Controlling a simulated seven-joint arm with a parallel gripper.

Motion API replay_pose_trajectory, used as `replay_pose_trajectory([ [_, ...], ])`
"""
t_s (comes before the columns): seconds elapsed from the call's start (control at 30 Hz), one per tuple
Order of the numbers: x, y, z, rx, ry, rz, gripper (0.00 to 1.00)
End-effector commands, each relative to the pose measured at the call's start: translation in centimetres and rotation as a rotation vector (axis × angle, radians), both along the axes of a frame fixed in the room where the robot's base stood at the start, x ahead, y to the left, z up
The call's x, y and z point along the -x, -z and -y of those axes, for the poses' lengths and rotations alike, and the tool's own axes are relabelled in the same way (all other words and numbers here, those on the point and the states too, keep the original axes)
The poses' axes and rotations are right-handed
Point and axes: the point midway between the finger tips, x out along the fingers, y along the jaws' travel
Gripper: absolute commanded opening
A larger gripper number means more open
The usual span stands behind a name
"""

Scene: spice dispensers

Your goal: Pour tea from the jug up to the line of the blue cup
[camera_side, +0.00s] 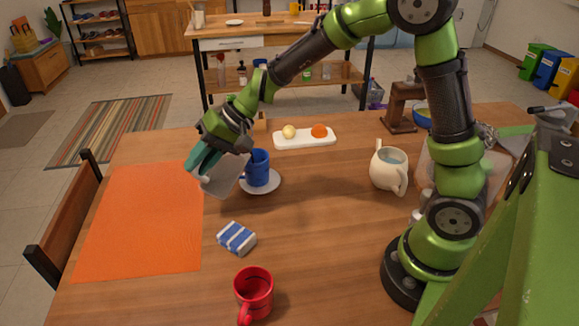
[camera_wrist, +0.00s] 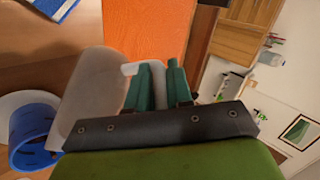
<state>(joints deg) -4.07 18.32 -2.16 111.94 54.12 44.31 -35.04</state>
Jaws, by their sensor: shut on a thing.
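My gripper (camera_side: 203,163) has teal fingers shut on the handle of a pale grey jug (camera_side: 224,178). The jug is held above the table, tilted, just left of the blue cup (camera_side: 258,171). In the wrist view the jug (camera_wrist: 92,95) is at the left of the fingers (camera_wrist: 158,88), with its handle between them. The blue cup stands upright on a white saucer (camera_side: 272,186). It also shows at the lower left of the wrist view (camera_wrist: 33,133). The cup's line, the tea and any stream cannot be made out.
A cream pitcher (camera_side: 385,172) with bluish contents stands to the right. A red mug (camera_side: 254,292) and a blue-and-white striped packet (camera_side: 237,238) are in front. A white tray (camera_side: 303,142) with fruit lies behind. An orange mat (camera_side: 140,220) covers the left.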

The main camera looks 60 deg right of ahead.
Motion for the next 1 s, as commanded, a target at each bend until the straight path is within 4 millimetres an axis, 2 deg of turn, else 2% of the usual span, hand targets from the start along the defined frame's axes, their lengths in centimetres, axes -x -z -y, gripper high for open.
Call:
replay_pose_trajectory([
  [1.0, -0.02, -0.49, 0.23, -0.033, 0.001, 0.005, 0.0],
])
